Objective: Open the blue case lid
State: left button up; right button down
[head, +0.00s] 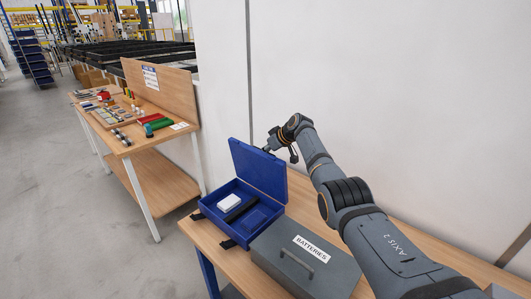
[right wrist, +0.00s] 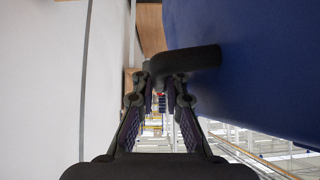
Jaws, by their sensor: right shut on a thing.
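The blue case (head: 217,222) sits on the wooden bench with its lid (head: 257,172) raised, standing steeply above the back of the base. A white block and a dark bar lie inside the case. My right gripper (head: 270,148) is behind the lid's upper right edge, its fingers partly hidden. In the right wrist view, my right gripper (right wrist: 160,78) is shut on a dark bent handle (right wrist: 192,60) that stands out from the blue lid (right wrist: 255,75). My left gripper is not in view.
A grey box labelled BATTERIES (head: 305,262) stands close to the right of the case. Dark latches (head: 228,244) hang at the case's front. A white wall (head: 350,90) rises behind the bench. Another wooden table (head: 140,140) with small parts stands at the left.

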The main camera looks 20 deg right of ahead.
jog(key=shift+d+f, duration=0.25)
jog(key=shift+f, duration=0.05)
jog(key=shift+s, duration=0.1)
jog(key=c, duration=1.7)
grip_release()
jog(key=shift+o, duration=0.2)
jog(key=shift+r, duration=0.2)
jog(key=shift+s+d+r, duration=0.1)
jog(key=shift+r, duration=0.1)
jog(key=v, duration=1.1)
jog(key=shift+s+d, duration=0.15)
